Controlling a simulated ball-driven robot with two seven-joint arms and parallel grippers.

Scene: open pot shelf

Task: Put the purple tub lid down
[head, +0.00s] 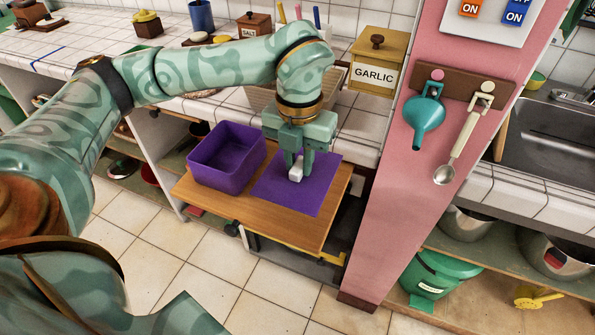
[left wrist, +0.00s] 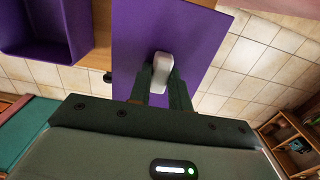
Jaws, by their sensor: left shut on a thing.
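The purple tub lid (head: 318,188) is a flat purple panel with a pale knob (head: 296,173) in its middle. It lies flat at or just above the wooden board (head: 258,219), beside the tub; I cannot tell if it touches the board. The purple tub (head: 228,176) stands open to its left. My left gripper (head: 298,171) points down and is shut on the lid's pale knob. The left wrist view shows the lid (left wrist: 135,55), the knob (left wrist: 162,72) between the fingers and part of the tub (left wrist: 45,30). My right gripper is not in view.
The wooden board juts out below the tiled counter. A garlic box (head: 377,74) stands on the counter near a pink post (head: 440,60) with a teal funnel (head: 425,118) and a ladle (head: 460,145). A sink (head: 545,130) is at the right. Tiled floor is clear in front.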

